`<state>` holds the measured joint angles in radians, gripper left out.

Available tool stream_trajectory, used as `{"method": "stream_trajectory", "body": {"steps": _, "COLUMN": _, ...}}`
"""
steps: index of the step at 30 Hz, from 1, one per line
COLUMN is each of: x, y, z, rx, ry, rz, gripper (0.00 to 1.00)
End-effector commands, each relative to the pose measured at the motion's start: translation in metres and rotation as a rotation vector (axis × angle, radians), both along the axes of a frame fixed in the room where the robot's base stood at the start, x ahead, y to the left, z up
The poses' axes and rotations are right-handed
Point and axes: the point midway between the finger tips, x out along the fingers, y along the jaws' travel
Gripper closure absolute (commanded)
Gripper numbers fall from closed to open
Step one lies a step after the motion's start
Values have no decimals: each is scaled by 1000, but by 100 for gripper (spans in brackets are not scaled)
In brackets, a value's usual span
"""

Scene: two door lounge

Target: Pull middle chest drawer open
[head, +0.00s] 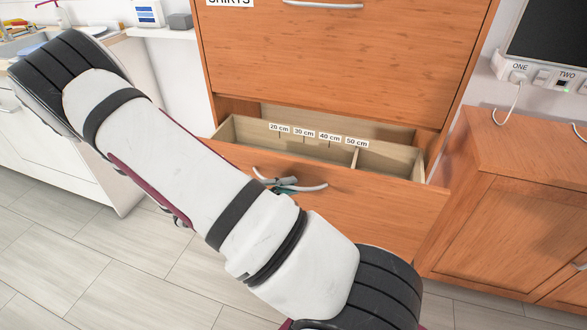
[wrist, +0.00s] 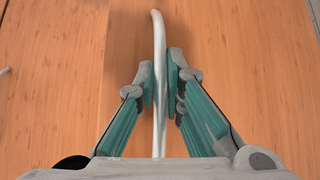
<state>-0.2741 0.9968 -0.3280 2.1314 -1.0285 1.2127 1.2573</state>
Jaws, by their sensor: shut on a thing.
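The wooden chest (head: 330,50) stands in front of me. Its middle drawer (head: 375,205) is partly pulled out, and its pale inside shows, with a divider at the right. The drawer handle (head: 312,187) is a curved light metal bar on the drawer front. My gripper (head: 285,184) is at this handle, partly hidden by my arm in the head view. In the wrist view the handle (wrist: 158,40) runs between the two fingers of my gripper (wrist: 164,85), which are shut on it.
Labels from 20 cm to 50 cm (head: 318,135) mark the drawer's inside. The closed drawer above has its own handle (head: 322,4). A wooden cabinet (head: 510,220) stands close at the right. A white counter unit (head: 60,130) is at the left. Tiled floor (head: 90,270) is open at the lower left.

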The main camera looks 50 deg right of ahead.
Motion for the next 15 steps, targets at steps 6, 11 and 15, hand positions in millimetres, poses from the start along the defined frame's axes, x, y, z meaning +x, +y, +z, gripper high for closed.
{"method": "stream_trajectory", "body": {"steps": 6, "x": -6, "y": 17, "z": 1, "rx": -1, "ry": 2, "rz": 3, "gripper": 100}}
{"method": "stream_trajectory", "body": {"steps": 11, "x": -8, "y": 20, "z": 0, "rx": -1, "ry": 2, "rz": 2, "gripper": 100}}
{"method": "stream_trajectory", "body": {"steps": 15, "x": -7, "y": 20, "z": 0, "rx": 0, "ry": 2, "rz": 2, "gripper": 100}}
